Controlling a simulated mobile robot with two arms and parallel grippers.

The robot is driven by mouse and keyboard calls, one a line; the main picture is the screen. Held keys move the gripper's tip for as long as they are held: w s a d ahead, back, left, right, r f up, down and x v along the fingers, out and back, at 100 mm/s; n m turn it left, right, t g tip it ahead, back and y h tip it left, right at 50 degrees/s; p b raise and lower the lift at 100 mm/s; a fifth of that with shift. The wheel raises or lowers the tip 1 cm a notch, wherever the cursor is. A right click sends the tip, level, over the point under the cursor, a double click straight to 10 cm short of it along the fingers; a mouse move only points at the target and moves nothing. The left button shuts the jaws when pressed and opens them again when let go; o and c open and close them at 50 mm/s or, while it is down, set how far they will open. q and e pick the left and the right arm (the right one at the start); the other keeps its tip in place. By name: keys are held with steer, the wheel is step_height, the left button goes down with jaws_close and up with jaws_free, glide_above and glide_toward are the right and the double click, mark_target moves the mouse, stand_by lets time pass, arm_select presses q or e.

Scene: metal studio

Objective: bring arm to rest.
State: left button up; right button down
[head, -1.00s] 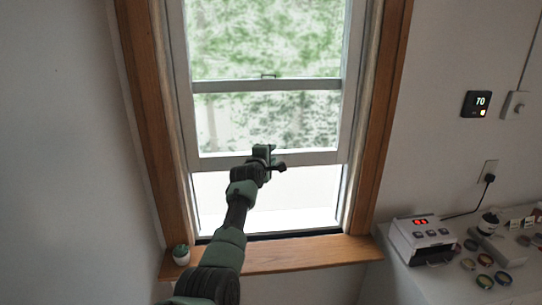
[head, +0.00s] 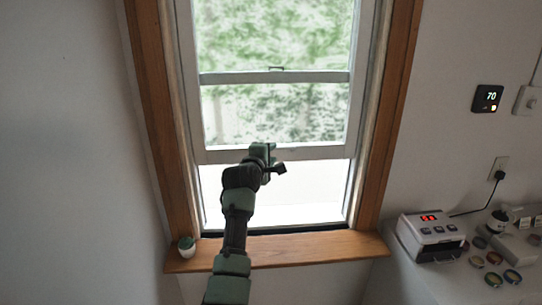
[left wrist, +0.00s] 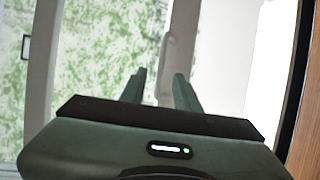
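My left arm reaches up in front of the window, and its gripper (head: 263,156) is at the bottom rail of the lower sash (head: 320,152). My right gripper is not in view.
At right, a counter holds a white device with a red display (head: 432,236) and several small round items. A thermostat (head: 487,98) is on the wall.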

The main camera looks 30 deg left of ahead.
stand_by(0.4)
